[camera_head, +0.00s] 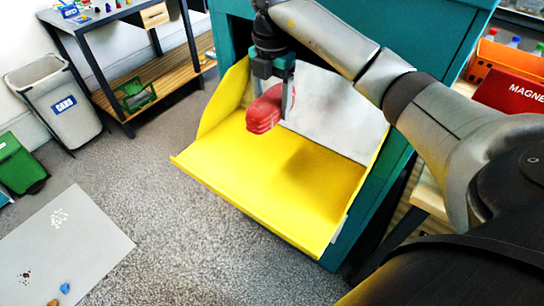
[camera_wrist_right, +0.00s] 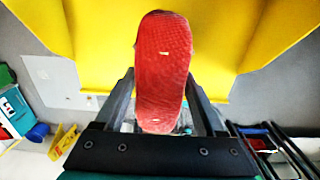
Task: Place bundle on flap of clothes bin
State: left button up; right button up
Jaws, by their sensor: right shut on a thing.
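A red bundle (camera_head: 264,108) is held in my right gripper (camera_head: 272,84), above the yellow flap (camera_head: 270,180) of the teal clothes bin (camera_head: 232,32). The flap is folded down and open, with nothing lying on it. In the right wrist view, the red bundle (camera_wrist_right: 162,65) sits between the two dark fingers of the right gripper (camera_wrist_right: 162,100), with the yellow flap (camera_wrist_right: 95,40) behind it. The bundle looks apart from the flap, with a shadow on the yellow surface. My left gripper is in neither view.
A grey bin (camera_head: 62,108) and a green bin (camera_head: 20,162) stand at the left. A workbench (camera_head: 120,75) with a wooden lower shelf is at the back left. A light mat (camera_head: 60,250) lies on the carpet. Orange and red boxes (camera_head: 510,95) are at the right.

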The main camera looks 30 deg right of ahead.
jog(key=b, duration=0.1)
send_over(272, 163)
notch_tip(272, 163, down, 12)
jog(key=shift+w, duration=0.1)
jog(key=shift+f+b, duration=0.6)
jog(key=shift+f, duration=1.45)
jog(key=shift+f, duration=0.1)
jog(key=o, duration=1.5)
notch_tip(272, 163, up, 12)
jog(key=shift+r+p, duration=0.1)
jog(key=shift+p, duration=0.85)
